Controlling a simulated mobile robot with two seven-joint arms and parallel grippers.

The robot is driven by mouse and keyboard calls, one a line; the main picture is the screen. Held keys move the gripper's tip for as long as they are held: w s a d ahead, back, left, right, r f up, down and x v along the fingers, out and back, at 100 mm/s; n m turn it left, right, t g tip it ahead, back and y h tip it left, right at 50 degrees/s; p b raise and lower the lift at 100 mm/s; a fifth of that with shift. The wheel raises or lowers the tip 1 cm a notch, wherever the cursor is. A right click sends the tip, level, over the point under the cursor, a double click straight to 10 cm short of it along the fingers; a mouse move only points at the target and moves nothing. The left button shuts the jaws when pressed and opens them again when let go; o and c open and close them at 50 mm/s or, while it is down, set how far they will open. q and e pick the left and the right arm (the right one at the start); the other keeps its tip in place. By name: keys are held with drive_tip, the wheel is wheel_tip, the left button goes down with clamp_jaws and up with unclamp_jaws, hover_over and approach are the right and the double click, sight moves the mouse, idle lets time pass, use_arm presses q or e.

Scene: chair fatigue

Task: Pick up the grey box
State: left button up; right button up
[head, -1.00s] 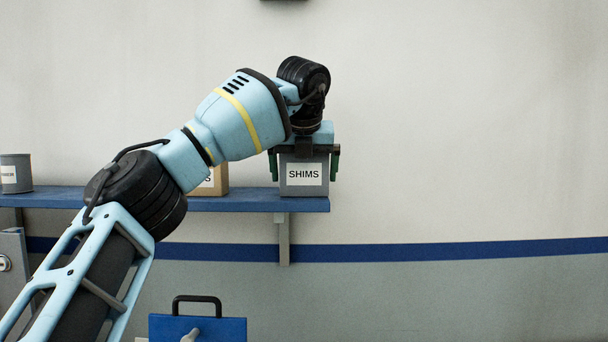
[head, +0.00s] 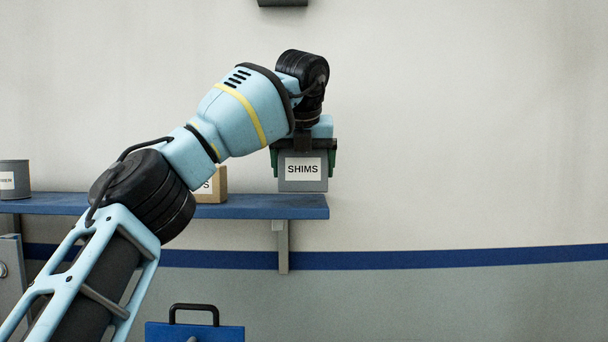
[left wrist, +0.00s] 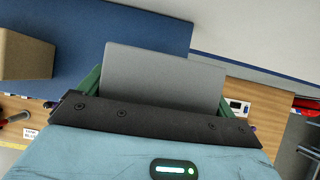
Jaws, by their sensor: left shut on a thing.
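The grey box (head: 303,183) carries a white label reading SHIMS and is upright near the right end of the blue shelf. My left gripper (head: 303,162) comes down over it from above, with a green finger on each side, shut on it. The bottom of the box appears just above the shelf top. In the left wrist view the grey top of the box (left wrist: 165,78) fills the space between the green fingers (left wrist: 160,92). My right gripper is not in view.
The blue shelf (head: 255,207) runs along the wall. A brown box (head: 218,186), partly behind my left arm, stands left of the grey box. A grey can (head: 14,180) stands at far left. A blue case (head: 195,333) with a black handle is below. Right of the shelf is clear.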

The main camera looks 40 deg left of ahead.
use_arm(q)
drive_tip(key=shift+r, duration=0.65)
drive_tip(key=shift+s+d+r, duration=0.1)
drive_tip(key=shift+s+d, duration=0.05)
drive_tip(key=shift+s, duration=0.45)
drive_tip(key=s+d+r, duration=0.1)
drive_tip(key=s+d, duration=0.1)
drive_tip(key=s, duration=1.2)
drive_tip(key=shift+s, duration=0.35)
